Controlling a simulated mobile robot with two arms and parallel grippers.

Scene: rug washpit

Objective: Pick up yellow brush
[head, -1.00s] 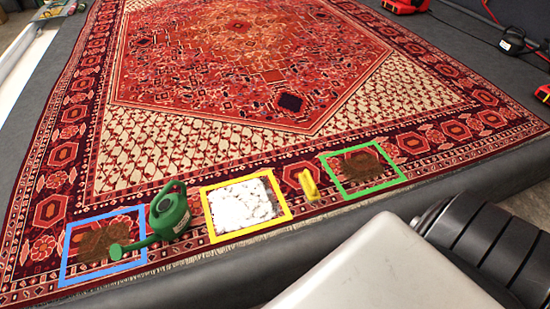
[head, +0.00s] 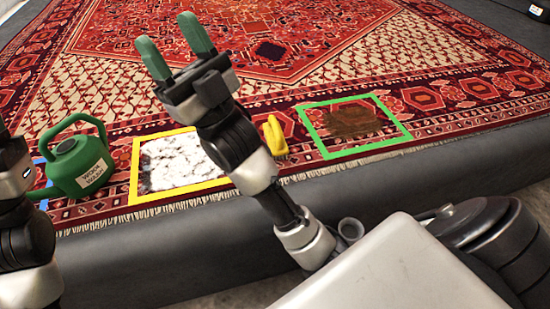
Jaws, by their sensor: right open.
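The yellow brush (head: 276,136) lies on the rug near its front fringe, between the yellow frame and the green frame. My right gripper (head: 174,46) has green fingertips spread apart with nothing between them. In the picture it shows up and left of the brush, over the patterned rug, and its forearm passes just left of the brush. The brush is apart from the gripper and mostly unobstructed. Part of my left arm shows at the left edge, but its gripper is out of the picture.
A green watering can (head: 80,160) stands left of the yellow frame (head: 136,170), which surrounds a white foamy patch (head: 172,160). The green frame (head: 368,150) surrounds a brown stain (head: 345,118). A blue frame (head: 43,180) is mostly hidden. The patterned rug (head: 400,45) is otherwise open.

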